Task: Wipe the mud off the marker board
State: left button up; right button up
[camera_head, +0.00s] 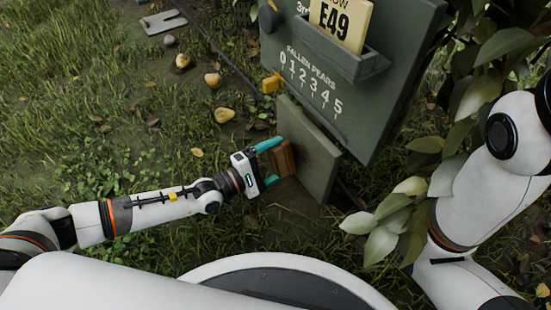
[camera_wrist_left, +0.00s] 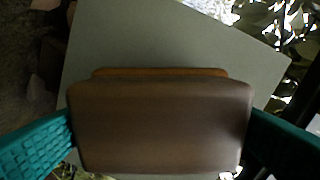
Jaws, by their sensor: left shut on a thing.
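My left gripper (camera_head: 276,163) has its teal fingers shut on a brown block (camera_head: 286,157). In the left wrist view the block (camera_wrist_left: 160,125) is a rounded brown pad with a lighter orange-brown strip behind it. The block is in front of a plain grey-green panel (camera_head: 318,165), which fills much of the left wrist view (camera_wrist_left: 155,40). Whether the block touches it, I cannot tell. No mud shows on the visible part; the block hides some. Above stands a dark green board (camera_head: 375,105) lettered "FALLEN PEARS" with numbers. My right arm shows at the right; its gripper is out of view.
A tray on the green board holds a card (camera_head: 340,22) reading "E49". Leaves (camera_head: 395,215) crowd the right. Several pears, such as one pear (camera_head: 224,114), lie on the grass and mud at left.

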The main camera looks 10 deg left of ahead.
aim_at(313, 172)
pick_arm(q)
jog(key=shift+x, duration=0.95)
jog(key=shift+s+d+r+p, duration=0.15)
jog(key=shift+s+d+p, duration=0.5)
jog(key=shift+s+p, duration=0.05)
jog(key=shift+s+d+p, duration=0.45)
jog(key=shift+s+d, duration=0.25)
jog(key=shift+s, duration=0.05)
jog(key=shift+s+d+p, duration=0.65)
jog(key=shift+s+d, duration=0.1)
jog(key=shift+d, duration=0.15)
jog(key=shift+s+d, duration=0.6)
jog(key=shift+a, duration=0.1)
